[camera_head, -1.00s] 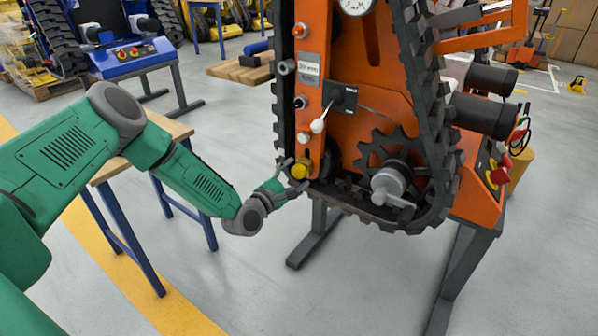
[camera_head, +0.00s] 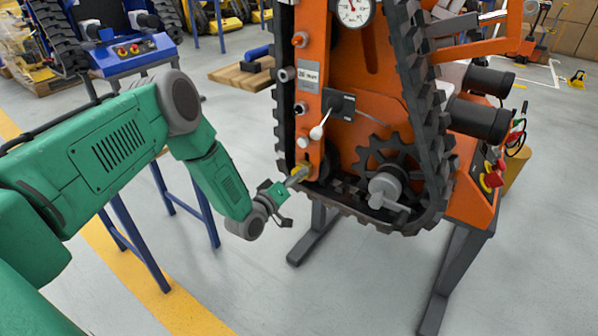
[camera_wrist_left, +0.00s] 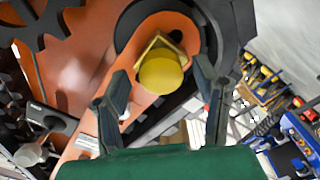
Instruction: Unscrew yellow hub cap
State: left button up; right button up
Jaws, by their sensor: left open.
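The yellow hub cap (camera_head: 302,171) sits at the lower left of the orange carrier frame (camera_head: 311,90). In the left wrist view the cap (camera_wrist_left: 162,73) has a round face on a squared yellow base. My left gripper (camera_head: 294,177) is at the cap, coming from the lower left, and partly hides it in the head view. In the wrist view its two dark fingers (camera_wrist_left: 161,82) are open, one on each side of the cap, with visible gaps. I cannot tell how far the fingertips reach along the cap. My right gripper is not in view.
The black track (camera_head: 428,110) loops around the frame, with a toothed sprocket (camera_head: 388,165) to the right of the cap. A white-knobbed lever (camera_head: 317,132) stands out above the cap. The floor below is clear.

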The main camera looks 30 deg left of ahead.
pick_arm(q)
jog(key=m+p, duration=0.2)
jog(key=m, duration=0.8)
jog(key=c, duration=0.9)
jog(key=shift+n+b, duration=1.05)
jog(key=shift+n, duration=3.85)
